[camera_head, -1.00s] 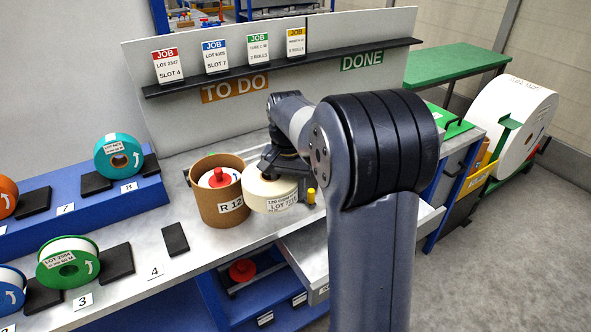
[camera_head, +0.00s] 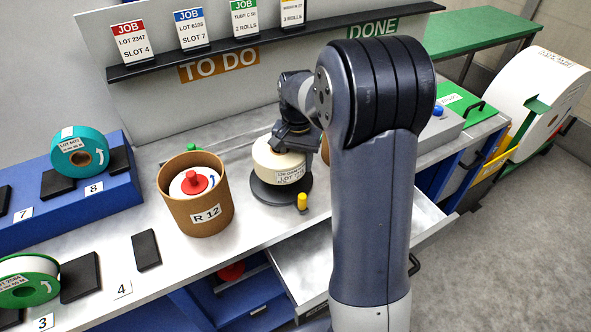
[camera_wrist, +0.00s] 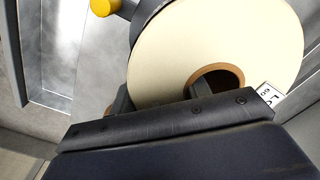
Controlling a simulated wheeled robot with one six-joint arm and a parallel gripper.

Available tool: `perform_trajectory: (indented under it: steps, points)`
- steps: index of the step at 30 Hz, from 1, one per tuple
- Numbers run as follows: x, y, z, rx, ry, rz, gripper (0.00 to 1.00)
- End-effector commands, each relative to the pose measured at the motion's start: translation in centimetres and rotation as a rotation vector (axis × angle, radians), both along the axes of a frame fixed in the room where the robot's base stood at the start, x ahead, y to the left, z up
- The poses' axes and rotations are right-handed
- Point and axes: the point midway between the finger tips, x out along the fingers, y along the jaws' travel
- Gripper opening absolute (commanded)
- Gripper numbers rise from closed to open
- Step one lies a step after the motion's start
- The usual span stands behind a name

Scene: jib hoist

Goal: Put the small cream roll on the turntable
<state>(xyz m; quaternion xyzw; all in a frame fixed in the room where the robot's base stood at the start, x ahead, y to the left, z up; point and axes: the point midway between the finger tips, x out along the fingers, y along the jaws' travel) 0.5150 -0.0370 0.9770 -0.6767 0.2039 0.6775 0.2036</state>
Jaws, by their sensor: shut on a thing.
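The small cream roll (camera_head: 277,163) has a white lot label on its side and is upright with its core hole facing up. My gripper (camera_head: 287,148) is shut on it from above. The roll is over the dark round turntable (camera_head: 263,190), roughly centred; whether it touches the disc I cannot tell. In the wrist view the roll's cream top face (camera_wrist: 190,55) and brown core show close to my gripper (camera_wrist: 165,115), and one finger is partly hidden by the gripper body. A dark edge of the disc shows beyond the roll.
An open drawer (camera_head: 310,265) juts out below. The job-card board (camera_head: 240,65) stands behind.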

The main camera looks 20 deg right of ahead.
Motion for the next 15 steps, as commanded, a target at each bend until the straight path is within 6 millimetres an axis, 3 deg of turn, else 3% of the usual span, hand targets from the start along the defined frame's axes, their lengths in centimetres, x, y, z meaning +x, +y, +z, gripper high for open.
perform_trajectory:
  steps: [10, 15]
  points:
    - [0.0, 0.0, -3.8, 0.000, 0.000, 0.000, 0.02]
    - [0.1, 0.0, -4.3, 0.000, -0.004, 0.000, 0.02]
